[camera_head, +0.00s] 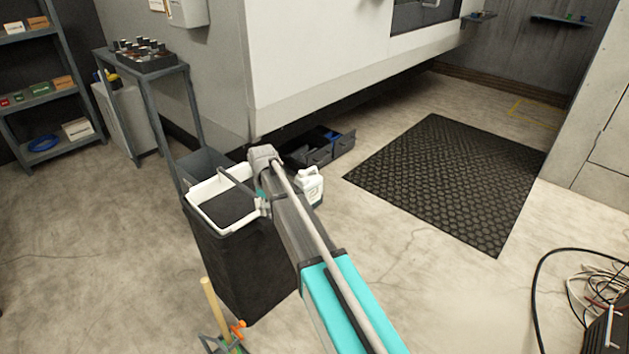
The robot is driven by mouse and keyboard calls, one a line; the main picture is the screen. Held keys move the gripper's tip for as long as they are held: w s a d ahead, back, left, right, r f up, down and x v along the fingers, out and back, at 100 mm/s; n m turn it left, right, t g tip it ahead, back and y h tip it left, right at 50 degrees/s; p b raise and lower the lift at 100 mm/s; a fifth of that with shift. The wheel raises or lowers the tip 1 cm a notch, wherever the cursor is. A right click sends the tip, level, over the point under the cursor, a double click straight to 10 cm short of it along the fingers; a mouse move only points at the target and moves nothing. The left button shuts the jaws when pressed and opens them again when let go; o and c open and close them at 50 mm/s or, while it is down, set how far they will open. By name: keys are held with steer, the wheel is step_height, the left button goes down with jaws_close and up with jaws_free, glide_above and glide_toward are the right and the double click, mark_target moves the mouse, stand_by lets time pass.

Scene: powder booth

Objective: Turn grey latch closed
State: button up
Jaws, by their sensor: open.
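I cannot make out a grey latch in this view. A long grey and teal arm-like part (330,290), which I take to be my arm, reaches from the bottom edge up to a rounded grey end (263,156) beside the black bin. The large white machine cabinet (330,50) stands at the back, with a dark window partly cut off at the top.
A black bin (235,255) with a white rim stands left of the arm. Right of it are a white jug (310,186) and dark crates (322,147). A black mat (450,180) lies on open floor. Cables (590,290) lie at right. Shelves (40,95) stand at left.

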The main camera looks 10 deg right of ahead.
mark_target(268, 205)
steer(key=shift+n, duration=0.7)
steer(key=shift+r, duration=0.2)
step_height(268, 205, up, 14)
steer(key=p, duration=1.4)
steer(key=s+d+r+m+p, duration=0.4)
steer(key=s+d+m, duration=0.1)
steer(key=s, duration=0.5)
steer(key=s+d+r+m+p, duration=0.5)
steer(key=s, duration=0.5)
steer(key=shift+s+d+p, duration=0.2)
steer(key=shift+d+p, duration=0.1)
steer(key=shift+r, duration=0.1)
